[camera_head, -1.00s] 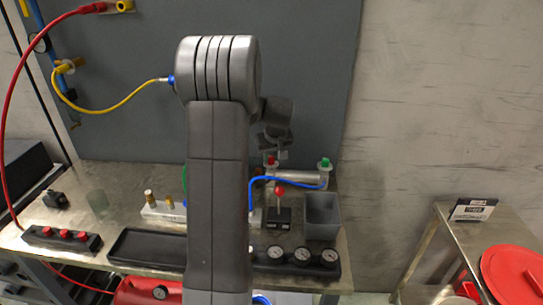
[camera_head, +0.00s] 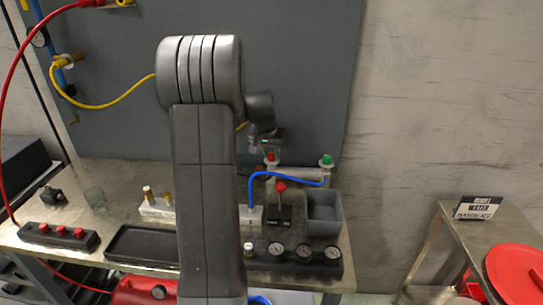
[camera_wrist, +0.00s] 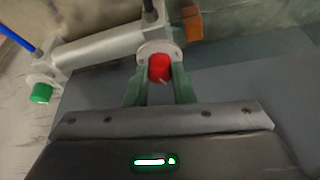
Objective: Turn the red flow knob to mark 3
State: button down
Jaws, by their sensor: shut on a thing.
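The red flow knob (camera_wrist: 159,68) sits on a pale round collar at one end of a silver cylinder (camera_wrist: 97,53). In the wrist view my gripper (camera_wrist: 159,76) has its two green fingers on either side of the knob, shut on it. A small pale line shows at the knob's lower edge; the numbered marks are too small to read. In the head view the red knob (camera_head: 270,157) shows just below my gripper (camera_head: 266,143), small and partly covered by it. A green knob (camera_wrist: 41,93) is at the cylinder's other end; it also shows in the head view (camera_head: 326,159).
A blue hose (camera_head: 285,175) loops in front of the cylinder. A red-topped lever (camera_head: 281,188), a grey bin (camera_head: 323,211) and a row of gauges (camera_head: 304,250) stand nearby on the bench. A grey panel (camera_head: 300,70) rises behind. My arm hides the bench's middle.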

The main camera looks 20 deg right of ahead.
jog(key=shift+a+m+g+h+b, duration=0.1)
jog(key=shift+m+g+h+b, duration=0.5)
jog(key=shift+m, duration=0.9)
jog(key=c, duration=1.2)
grip_release()
jog(key=shift+c, duration=0.2)
jog(key=v, duration=1.3)
jog(key=shift+s+r, duration=0.2)
jog(key=shift+r, duration=0.25)
